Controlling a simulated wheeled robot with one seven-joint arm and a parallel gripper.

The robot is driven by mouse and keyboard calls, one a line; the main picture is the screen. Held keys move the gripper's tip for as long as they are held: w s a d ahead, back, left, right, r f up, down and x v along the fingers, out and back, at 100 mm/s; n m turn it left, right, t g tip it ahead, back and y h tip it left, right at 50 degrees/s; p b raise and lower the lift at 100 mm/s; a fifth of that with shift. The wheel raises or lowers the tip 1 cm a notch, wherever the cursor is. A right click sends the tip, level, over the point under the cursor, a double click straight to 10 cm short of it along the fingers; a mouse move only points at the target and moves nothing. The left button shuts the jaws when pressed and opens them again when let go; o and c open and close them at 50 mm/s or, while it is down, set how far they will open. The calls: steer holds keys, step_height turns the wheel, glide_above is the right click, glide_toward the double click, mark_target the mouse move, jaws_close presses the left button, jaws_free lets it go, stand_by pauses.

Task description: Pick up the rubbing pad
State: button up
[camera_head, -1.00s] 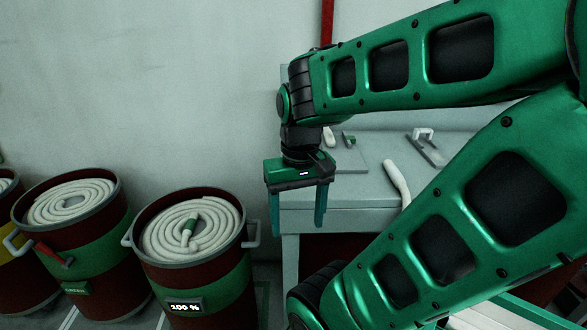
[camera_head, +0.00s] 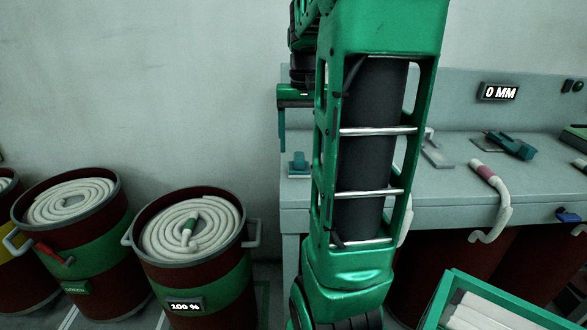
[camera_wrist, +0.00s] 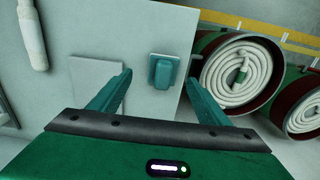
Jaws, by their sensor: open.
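A small teal block on a grey base (camera_wrist: 163,70), which looks like the rubbing pad, sits near the edge of the grey bench (camera_wrist: 145,25). In the head view the block (camera_head: 298,163) is at the bench's left end. My gripper (camera_wrist: 159,77) is open and empty above it. In the wrist view the block shows between the two fingertips, apart from both. In the head view my arm hides part of the gripper and the bench behind it.
A flat grey plate (camera_wrist: 92,75) lies beside the block, and a white hose piece (camera_wrist: 33,35) lies farther off. Drums of coiled white hose (camera_head: 192,225) stand left of the bench. A teal tool (camera_head: 512,146) and another hose (camera_head: 490,180) are on the right.

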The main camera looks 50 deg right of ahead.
mark_target(299, 155)
steer(key=shift+w+f, duration=0.25)
steer(key=shift+f, duration=1.35)
steer(key=shift+w+f, duration=0.2)
steer(key=shift+f, duration=1.35)
steer(key=c, duration=1.3)
steer(key=shift+o, duration=0.2)
steer(key=shift+r, duration=0.15)
steer(key=shift+r, duration=0.55)
step_height(299, 155, up, 3)
steer(key=shift+f, duration=0.1)
steer(key=s+a+r, duration=0.4)
steer(key=a+r, duration=0.3)
steer(key=a, duration=0.4)
